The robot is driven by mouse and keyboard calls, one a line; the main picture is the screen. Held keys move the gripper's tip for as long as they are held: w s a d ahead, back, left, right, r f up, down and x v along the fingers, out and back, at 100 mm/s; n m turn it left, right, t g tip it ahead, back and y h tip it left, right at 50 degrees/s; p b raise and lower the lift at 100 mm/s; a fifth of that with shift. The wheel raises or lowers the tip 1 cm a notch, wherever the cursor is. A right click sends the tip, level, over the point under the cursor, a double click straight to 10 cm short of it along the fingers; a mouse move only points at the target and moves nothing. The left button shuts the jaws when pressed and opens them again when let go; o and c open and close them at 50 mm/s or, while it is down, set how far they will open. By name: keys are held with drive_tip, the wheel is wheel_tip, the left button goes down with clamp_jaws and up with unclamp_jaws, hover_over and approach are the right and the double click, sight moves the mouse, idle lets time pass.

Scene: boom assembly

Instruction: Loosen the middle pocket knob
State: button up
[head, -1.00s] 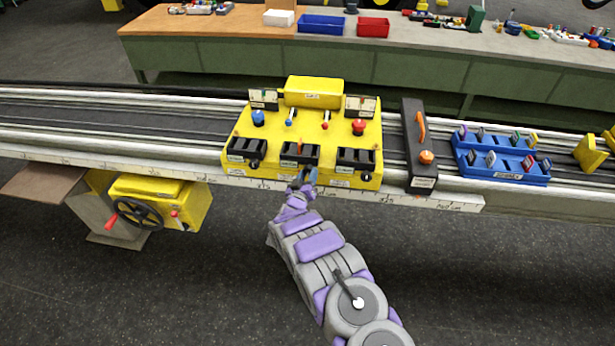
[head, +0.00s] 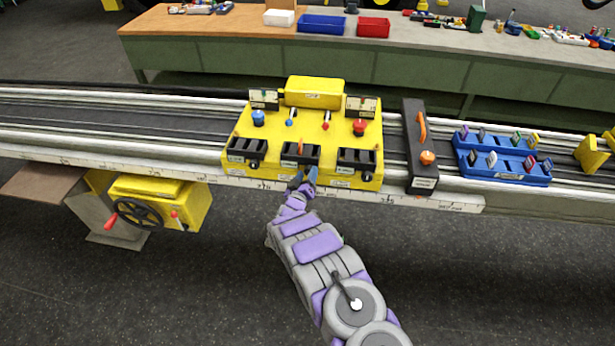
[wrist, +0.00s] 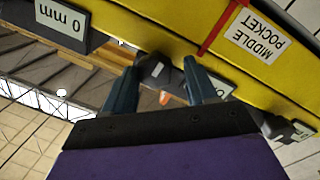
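The yellow fixture (head: 330,125) on the rail has three black pockets along its front. The middle pocket (head: 301,155) holds an orange-topped piece. My gripper (head: 304,178) is at the fixture's front face, just below the middle pocket, and hides the knob there in the head view. In the wrist view, which is upside down, my gripper's two blue fingers (wrist: 163,84) stand apart. A dark knob (wrist: 155,69) with a pale mark shows between their tips, with a gap on the right. Contact cannot be told. The "MIDDLE POCKET" label (wrist: 258,38) is beside the fingers.
Similar knobs sit at the left pocket (head: 254,163) and right pocket (head: 366,177). A black block with an orange handle (head: 420,145) and a blue rack (head: 500,158) stand to the right on the rail. A ruler strip (head: 400,199) runs along the front edge.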

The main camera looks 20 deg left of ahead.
drive_tip(key=shift+o, duration=1)
drive_tip(key=shift+a, duration=0.1)
drive_tip(key=shift+d, duration=0.2)
drive_tip(key=shift+d, duration=0.1)
drive_tip(key=shift+s, duration=0.35)
drive_tip(key=s+d+p, duration=0.1)
drive_tip(key=s, duration=1.5)
drive_tip(key=shift+s+d, duration=0.25)
drive_tip(key=shift+w+r, duration=0.15)
